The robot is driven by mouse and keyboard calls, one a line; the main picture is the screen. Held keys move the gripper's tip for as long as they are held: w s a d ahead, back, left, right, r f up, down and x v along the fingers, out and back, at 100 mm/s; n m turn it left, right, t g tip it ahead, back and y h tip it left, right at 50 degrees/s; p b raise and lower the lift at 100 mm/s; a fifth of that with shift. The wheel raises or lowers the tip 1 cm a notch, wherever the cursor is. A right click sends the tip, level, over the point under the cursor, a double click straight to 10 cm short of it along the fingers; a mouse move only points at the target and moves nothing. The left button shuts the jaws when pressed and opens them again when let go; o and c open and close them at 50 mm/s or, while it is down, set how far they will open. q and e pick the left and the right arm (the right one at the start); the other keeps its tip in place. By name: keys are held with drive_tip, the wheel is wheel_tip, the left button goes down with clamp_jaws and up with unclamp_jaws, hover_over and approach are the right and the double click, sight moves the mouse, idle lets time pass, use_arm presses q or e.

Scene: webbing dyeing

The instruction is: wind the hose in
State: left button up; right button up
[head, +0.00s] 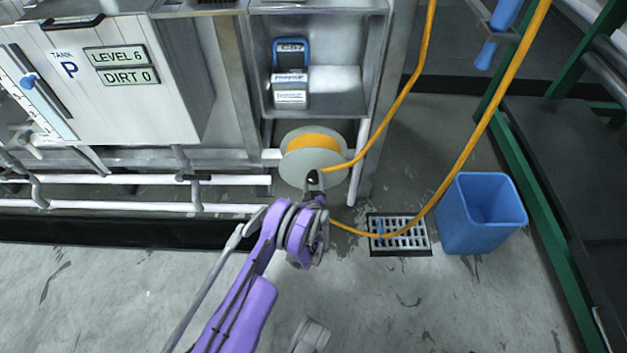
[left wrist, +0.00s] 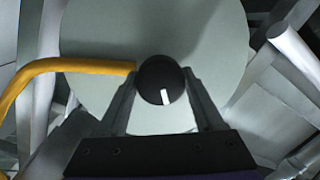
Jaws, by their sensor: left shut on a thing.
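The hose reel (head: 300,166) is a pale grey disc with some orange hose (head: 314,142) wound on it, mounted low under a steel cabinet. Its round black knob (left wrist: 161,80) with a white mark sits between the fingers of my left gripper (head: 314,178). The left gripper is shut on this knob, in front of the reel face, as the left wrist view (left wrist: 162,92) shows. Orange hose runs from the reel up to the right, and another length hangs in a loop down to the floor drain. My right gripper is not in view.
A blue bucket (head: 481,213) stands on the floor right of the drain grate (head: 400,236). A tank (head: 110,85) marked LEVEL 6 and DIRT 0 is at upper left. White pipes (head: 130,180) run left of the reel. A green frame (head: 530,200) borders the right. The front floor is mostly clear.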

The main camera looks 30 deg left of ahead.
use_arm(q)
drive_tip(key=shift+m, duration=0.5)
drive_tip(key=o, duration=1.4)
drive_tip(key=shift+c, duration=0.2)
drive_tip(key=shift+s, duration=0.1)
